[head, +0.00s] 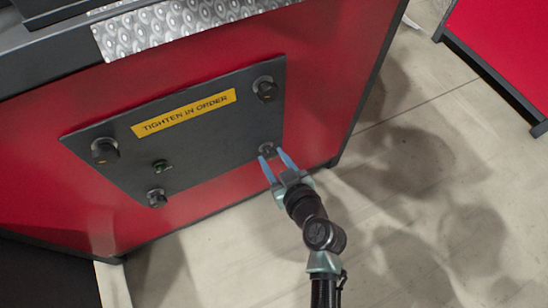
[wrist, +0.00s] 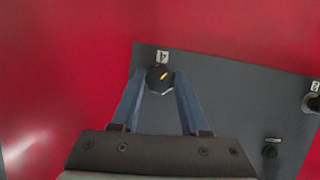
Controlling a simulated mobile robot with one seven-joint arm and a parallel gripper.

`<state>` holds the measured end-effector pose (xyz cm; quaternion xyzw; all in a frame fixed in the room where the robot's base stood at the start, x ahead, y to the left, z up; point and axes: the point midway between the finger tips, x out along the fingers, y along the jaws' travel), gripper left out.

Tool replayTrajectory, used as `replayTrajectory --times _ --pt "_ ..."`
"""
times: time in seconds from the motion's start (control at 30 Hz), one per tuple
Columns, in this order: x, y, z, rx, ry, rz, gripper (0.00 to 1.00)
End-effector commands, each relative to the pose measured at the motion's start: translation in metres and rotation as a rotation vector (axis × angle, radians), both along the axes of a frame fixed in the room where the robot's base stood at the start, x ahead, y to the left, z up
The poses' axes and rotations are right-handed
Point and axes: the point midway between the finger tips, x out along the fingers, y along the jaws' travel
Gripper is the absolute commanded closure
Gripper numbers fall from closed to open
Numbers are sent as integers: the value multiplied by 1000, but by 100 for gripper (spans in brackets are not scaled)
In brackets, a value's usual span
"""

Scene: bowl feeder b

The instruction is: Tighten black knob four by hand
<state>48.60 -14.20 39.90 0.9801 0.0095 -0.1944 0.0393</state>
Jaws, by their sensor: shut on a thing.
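Black knob four (wrist: 160,80) sits at the panel corner in the wrist view, below a white label with an upside-down 4 (wrist: 162,56). It has a yellow mark on its face. In the head view the knob (head: 267,148) is at the panel's lower right corner, partly hidden by my fingers. My gripper (head: 272,156) has its two blue fingers on either side of the knob. In the wrist view my gripper (wrist: 161,76) is shut on the knob, one fingertip on each side.
The dark panel (head: 210,140) on the red cabinet bears a yellow "TIGHTEN IN ORDER" sign (head: 184,112). Other black knobs sit at its upper right (head: 266,89), left (head: 104,150) and lower left (head: 156,198). A small green part (head: 161,166) is between the left knobs. Open floor lies to the right.

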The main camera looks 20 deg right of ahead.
Motion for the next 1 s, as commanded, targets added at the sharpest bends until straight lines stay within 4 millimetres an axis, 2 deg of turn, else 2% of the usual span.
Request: replayTrajectory --times 0.37,1.0 --pt "0 -1 -1 111 3 -1 100" --pt "0 -4 -2 690 22 -1 100"
